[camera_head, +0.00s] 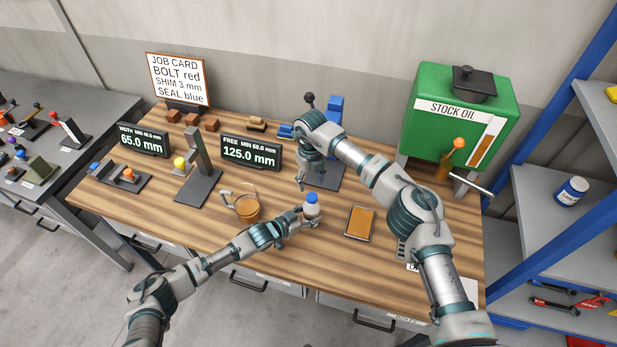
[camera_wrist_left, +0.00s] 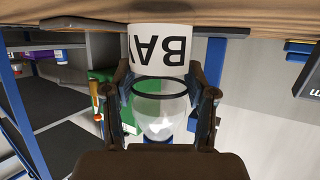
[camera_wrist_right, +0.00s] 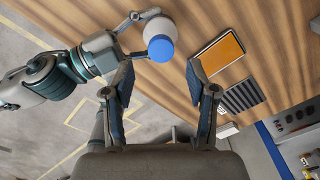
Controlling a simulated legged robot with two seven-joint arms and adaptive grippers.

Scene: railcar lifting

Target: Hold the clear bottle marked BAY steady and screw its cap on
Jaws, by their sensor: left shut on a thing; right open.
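The clear bottle (camera_head: 312,210) stands upright near the table's front middle, with a blue cap (camera_head: 312,197) on top. Whether the cap is threaded cannot be told. My left gripper (camera_head: 306,217) is shut on the bottle's side. My right gripper (camera_head: 306,182) is open and empty, behind and above the bottle. In the right wrist view the blue cap (camera_wrist_right: 160,48) lies beyond the open fingertips (camera_wrist_right: 160,72), apart from them.
An amber jug (camera_head: 247,208) stands left of the bottle and an orange-topped flat tray (camera_head: 360,222) lies to its right. A grey stand (camera_head: 198,180) and displays (camera_head: 250,153) are behind left. The green stock oil tank (camera_head: 440,120) is at the back right.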

